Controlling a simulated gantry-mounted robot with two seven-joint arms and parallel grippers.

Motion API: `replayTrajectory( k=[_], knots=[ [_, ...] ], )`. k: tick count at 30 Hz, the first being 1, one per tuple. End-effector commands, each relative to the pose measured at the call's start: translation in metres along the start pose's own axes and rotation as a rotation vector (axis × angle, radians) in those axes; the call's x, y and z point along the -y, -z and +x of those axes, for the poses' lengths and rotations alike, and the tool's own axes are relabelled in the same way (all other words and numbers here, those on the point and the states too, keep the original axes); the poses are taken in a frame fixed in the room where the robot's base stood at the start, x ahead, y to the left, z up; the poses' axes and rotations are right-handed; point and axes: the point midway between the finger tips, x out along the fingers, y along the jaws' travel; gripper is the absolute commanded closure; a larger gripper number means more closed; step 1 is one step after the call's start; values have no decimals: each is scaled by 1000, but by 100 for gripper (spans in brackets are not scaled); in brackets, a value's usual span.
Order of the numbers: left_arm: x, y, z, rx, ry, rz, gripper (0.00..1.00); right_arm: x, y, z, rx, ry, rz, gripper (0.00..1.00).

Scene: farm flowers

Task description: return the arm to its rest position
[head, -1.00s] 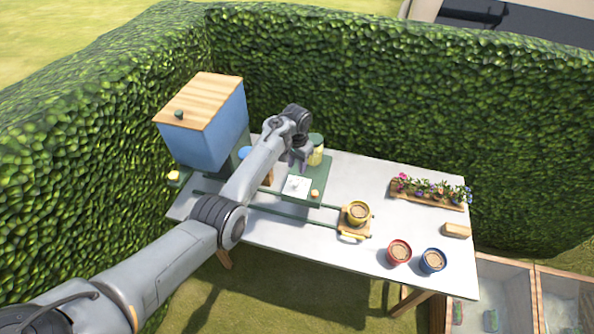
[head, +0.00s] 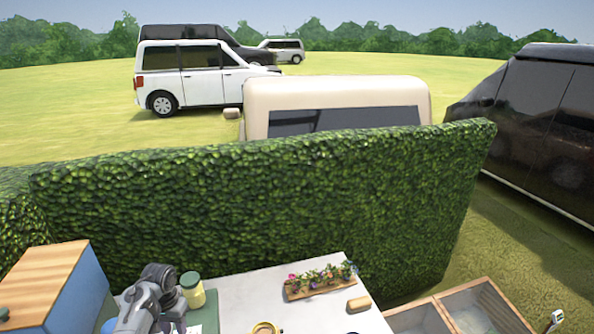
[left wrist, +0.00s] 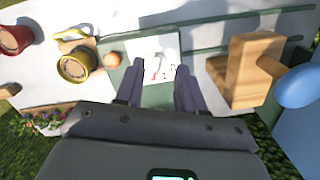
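My left arm shows at the lower left of the head view. Its wrist (head: 150,296) is over the table's green board, beside a green-lidded jar (head: 192,289). The fingertips are not clear in that view. In the left wrist view my left gripper (left wrist: 158,84) points down with its two fingers apart and nothing between them. Below it lies a white card (left wrist: 153,58) with small coloured marks, on the green board. My right gripper is not in view.
A blue box with a wooden lid (head: 40,276) stands left of the arm. A flower planter (head: 319,282) and wooden block (head: 358,304) are at the right. The wrist view shows a yellow pot (left wrist: 76,66), red pot (left wrist: 14,38) and wooden bracket (left wrist: 243,72). A hedge (head: 270,205) stands behind.

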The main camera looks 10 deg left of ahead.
Motion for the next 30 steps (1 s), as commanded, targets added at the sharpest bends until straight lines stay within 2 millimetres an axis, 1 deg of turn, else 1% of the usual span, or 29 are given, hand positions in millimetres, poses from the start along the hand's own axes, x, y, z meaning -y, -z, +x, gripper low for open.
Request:
replayTrajectory(
  k=[1,2,3,5,6,8,9,11,12,14,15,17,18,19,21,23,24,26,27,29,30],
  knots=[
    [-1,-16,23,45,1,2,62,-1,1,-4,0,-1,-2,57],
    [-2,-26,37,71,3,4,62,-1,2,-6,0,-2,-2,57],
    [-2,-41,57,109,6,8,62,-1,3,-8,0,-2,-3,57],
    [-4,-69,88,167,16,16,62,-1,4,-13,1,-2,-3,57],
    [-4,-90,110,206,26,23,62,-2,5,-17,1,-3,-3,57],
    [-5,-125,138,255,48,35,62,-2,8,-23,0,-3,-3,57],
    [-6,-147,153,277,64,42,62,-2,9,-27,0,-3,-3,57],
    [-8,-179,172,303,88,54,62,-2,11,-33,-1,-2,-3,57],
    [-11,-200,182,315,102,63,62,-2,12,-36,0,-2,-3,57],
    [-16,-231,192,324,123,81,62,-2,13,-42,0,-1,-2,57],
    [-20,-250,197,326,135,92,62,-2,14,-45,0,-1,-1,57],
    [-28,-280,201,322,150,112,62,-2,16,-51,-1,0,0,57],
    [-35,-298,200,314,157,126,62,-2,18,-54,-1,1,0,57],
    [-40,-311,199,305,161,136,62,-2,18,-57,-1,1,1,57],
    [-56,-342,190,275,164,163,62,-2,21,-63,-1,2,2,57],
    [-72,-365,177,240,159,185,62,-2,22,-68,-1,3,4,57],
    [-83,-377,166,211,152,197,62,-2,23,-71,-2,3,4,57],
    [-100,-392,145,160,138,214,62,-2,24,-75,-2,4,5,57],
    [-110,-399,130,122,126,222,62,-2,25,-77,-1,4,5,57],
    [-126,-406,104,60,106,230,62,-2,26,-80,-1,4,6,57],
    [-135,-408,86,16,92,233,62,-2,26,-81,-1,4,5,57]
  ],
)
